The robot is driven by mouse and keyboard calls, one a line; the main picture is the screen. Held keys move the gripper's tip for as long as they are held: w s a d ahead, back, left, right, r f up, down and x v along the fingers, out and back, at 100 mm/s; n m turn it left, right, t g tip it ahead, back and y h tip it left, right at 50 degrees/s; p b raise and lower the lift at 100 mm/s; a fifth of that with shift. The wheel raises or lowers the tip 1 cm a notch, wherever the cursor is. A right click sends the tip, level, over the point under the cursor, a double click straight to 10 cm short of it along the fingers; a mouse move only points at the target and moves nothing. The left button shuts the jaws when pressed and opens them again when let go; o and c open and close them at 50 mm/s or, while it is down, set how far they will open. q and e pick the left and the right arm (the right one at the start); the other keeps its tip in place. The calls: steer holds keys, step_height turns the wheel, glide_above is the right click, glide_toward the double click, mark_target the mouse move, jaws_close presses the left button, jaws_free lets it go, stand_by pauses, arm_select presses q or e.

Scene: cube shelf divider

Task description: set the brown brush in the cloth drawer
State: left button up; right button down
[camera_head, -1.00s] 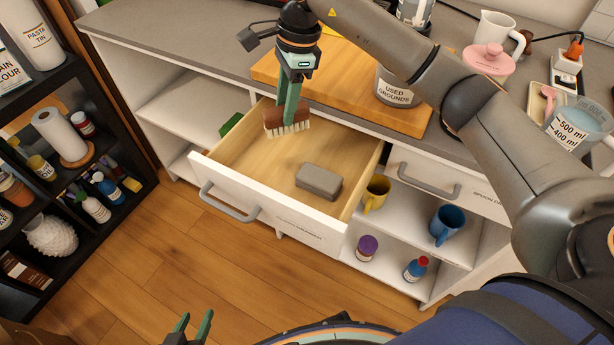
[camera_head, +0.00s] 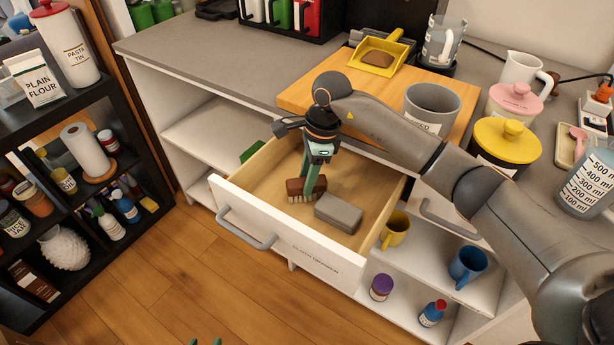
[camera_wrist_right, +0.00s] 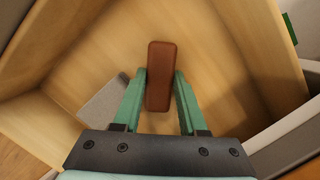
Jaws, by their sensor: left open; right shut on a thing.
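The cloth drawer (camera_head: 292,245) is pulled open and has its label on the front. The brown brush (camera_head: 296,190), with pale bristles pointing down, is inside the drawer's walls, low near its floor. I cannot tell whether the bristles touch the floor. My right gripper (camera_head: 311,182) is shut on the brush from above. In the right wrist view the brush (camera_wrist_right: 159,76) sits between the green fingers (camera_wrist_right: 158,88). A grey block (camera_head: 338,213) lies in the drawer beside the brush. My left gripper (camera_head: 205,342) barely shows at the bottom edge, open.
The counter above holds a wooden board (camera_head: 300,92), a grey canister (camera_head: 432,108), a yellow dustpan (camera_head: 382,55) and a yellow-lidded pot (camera_head: 507,143). Mugs and bottles stand on the shelf right of the drawer. A black shelf (camera_head: 150,175) stands at left.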

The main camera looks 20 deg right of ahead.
steer(key=shift+c, duration=2.3)
jaws_free()
steer(key=shift+f, duration=0.1)
steer(key=v, duration=1.2)
steer(key=shift+a, duration=0.1)
